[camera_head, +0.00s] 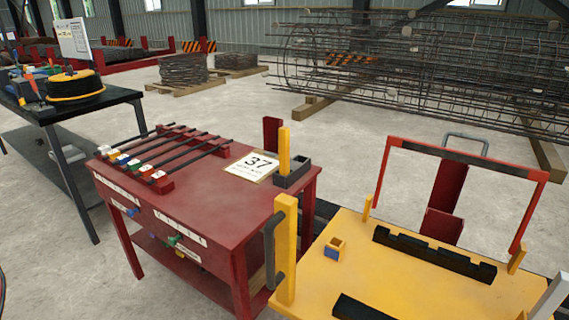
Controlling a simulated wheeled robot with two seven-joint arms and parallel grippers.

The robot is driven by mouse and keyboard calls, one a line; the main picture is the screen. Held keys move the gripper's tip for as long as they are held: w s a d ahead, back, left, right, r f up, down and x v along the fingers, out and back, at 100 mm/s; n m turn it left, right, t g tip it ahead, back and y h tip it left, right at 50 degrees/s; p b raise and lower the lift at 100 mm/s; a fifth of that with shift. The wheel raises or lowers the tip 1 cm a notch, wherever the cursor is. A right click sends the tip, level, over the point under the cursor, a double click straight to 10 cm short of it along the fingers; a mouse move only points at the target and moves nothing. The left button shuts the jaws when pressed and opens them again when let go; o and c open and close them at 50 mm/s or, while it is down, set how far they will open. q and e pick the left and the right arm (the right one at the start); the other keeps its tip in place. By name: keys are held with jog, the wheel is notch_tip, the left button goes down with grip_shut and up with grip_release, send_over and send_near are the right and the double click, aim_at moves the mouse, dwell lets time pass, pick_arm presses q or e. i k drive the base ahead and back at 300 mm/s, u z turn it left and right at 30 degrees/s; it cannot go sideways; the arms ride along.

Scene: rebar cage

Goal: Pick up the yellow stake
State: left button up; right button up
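A yellow stake (284,151) stands upright in a black holder (292,174) at the right back corner of the red table (215,205). Its lower end is hidden inside the holder. A white card marked 37 (252,166) lies just left of the holder. Neither of my grippers shows in the head view, so I cannot see where they are relative to the stake.
A yellow cart (390,282) with a thick yellow post (286,248), a grey handle (270,250) and a red frame (465,157) stands close at right. Dark bars lie across a red rack (165,158) on the red table. A rebar cage (420,70) lies behind.

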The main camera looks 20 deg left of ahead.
aim_at(283, 132)
jog(key=z, duration=3.7)
jog(key=k, duration=2.05)
jog(key=u, duration=0.5)
